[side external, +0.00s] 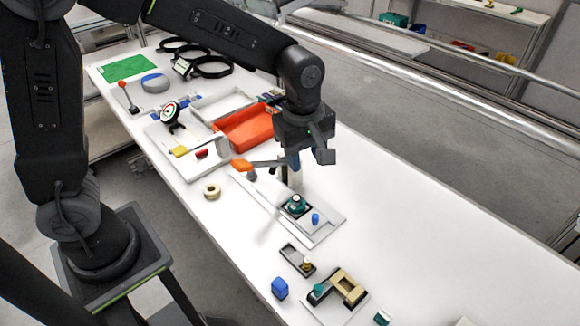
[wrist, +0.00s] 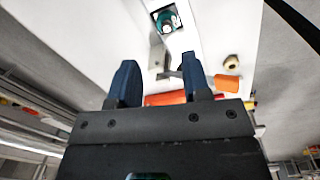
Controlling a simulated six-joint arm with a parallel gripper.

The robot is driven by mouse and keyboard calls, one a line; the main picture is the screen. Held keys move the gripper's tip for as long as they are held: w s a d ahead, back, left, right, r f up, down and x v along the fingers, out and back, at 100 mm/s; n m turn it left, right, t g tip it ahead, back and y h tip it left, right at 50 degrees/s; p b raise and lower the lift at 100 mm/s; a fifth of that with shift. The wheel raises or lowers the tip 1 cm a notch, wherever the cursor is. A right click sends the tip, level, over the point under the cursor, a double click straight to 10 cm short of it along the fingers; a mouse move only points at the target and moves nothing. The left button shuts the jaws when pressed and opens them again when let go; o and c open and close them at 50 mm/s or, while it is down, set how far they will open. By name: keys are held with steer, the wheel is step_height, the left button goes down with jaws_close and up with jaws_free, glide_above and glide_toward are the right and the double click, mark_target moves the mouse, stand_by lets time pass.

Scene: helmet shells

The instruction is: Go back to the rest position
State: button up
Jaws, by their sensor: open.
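My gripper (side external: 293,172) hangs over the white table, above the long pale fixture plate (side external: 322,232). In the wrist view its two dark blue fingers (wrist: 160,78) stand apart with nothing held between them. A teal part (side external: 296,204) sits in a dark square holder on the plate, and it also shows beyond the fingertips in the wrist view (wrist: 167,21). A small blue piece (side external: 315,218) is beside it on the plate. An orange-handled tool (side external: 242,165) is close to the gripper; the gripper partly hides that area. No helmet shell can be made out clearly.
An orange tray (side external: 247,130) lies behind the gripper. A tan ring (side external: 212,190) is to the left. A blue block (side external: 280,288) and a tan bracket (side external: 350,286) are at the near end. The table's right side (side external: 400,220) is clear.

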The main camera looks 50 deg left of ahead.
steer(key=s+a+r+m+t, duration=0.2)
steer(key=s+a+r+m, duration=0.2)
steer(key=s+m, duration=0.3)
steer(key=s+a+r+m+t, duration=0.2)
steer(key=s+a+r+m, duration=0.3)
steer(key=s+m, duration=0.3)
steer(key=shift+s+a+t, duration=0.3)
steer(key=shift+s+a, duration=0.1)
steer(key=shift+s, duration=0.7)
steer(key=shift+r, duration=0.1)
